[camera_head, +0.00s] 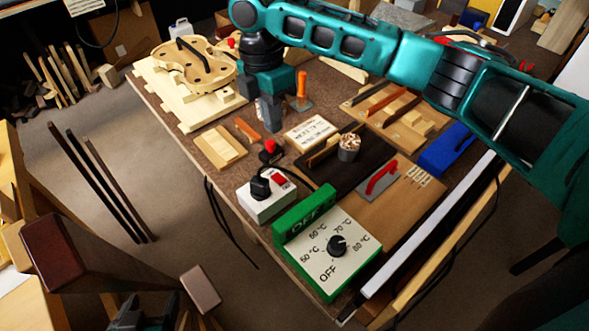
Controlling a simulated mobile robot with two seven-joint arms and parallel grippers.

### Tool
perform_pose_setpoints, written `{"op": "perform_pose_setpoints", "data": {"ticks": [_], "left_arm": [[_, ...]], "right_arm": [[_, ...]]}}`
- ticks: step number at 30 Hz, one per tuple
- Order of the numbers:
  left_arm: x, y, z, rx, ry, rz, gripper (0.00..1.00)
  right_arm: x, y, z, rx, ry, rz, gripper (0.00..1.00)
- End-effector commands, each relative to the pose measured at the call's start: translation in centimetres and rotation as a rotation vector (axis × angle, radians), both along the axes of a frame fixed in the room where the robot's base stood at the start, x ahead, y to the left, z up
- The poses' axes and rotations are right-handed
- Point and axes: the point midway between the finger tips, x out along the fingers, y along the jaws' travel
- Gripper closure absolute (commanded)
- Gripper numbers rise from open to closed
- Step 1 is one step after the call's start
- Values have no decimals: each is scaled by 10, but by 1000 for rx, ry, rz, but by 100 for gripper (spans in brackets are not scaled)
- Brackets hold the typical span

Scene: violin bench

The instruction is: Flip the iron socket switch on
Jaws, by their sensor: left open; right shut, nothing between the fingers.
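The iron socket is a white box (262,202) near the left edge of the bench, with a black plug (261,188) in it. Its red switch (279,178) is on the top right of the box; I cannot tell which way it is tilted. My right gripper (271,124) is shut and empty, pointing down above the bench, behind the socket and apart from it. My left gripper (146,316) is at the bottom edge, left of the bench, partly cut off; it is open and touches nothing I can see.
A green control box (352,232) with a black dial stands in front of the socket. A red-topped item (269,147) stands just behind it. A cup (349,149), an orange-handled tool (301,91) and a violin body (192,66) are also on the bench. Dark cables hang at the left edge.

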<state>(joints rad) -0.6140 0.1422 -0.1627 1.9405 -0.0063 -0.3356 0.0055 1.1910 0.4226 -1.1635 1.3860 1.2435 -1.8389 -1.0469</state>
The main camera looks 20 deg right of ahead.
Motion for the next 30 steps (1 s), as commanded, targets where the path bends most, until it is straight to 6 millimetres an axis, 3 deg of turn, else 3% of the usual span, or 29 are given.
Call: {"op": "perform_pose_setpoints", "data": {"ticks": [9,14,30], "left_arm": [[-6,0,-3,0,12,0,26],[-7,0,-5,0,14,-1,26],[-7,0,-12,0,15,-1,26]], "right_arm": [[0,0,-1,0,1,0,100],[-2,-1,-14,-2,2,-1,100],[-14,-6,-118,-2,1,-2,100]]}}
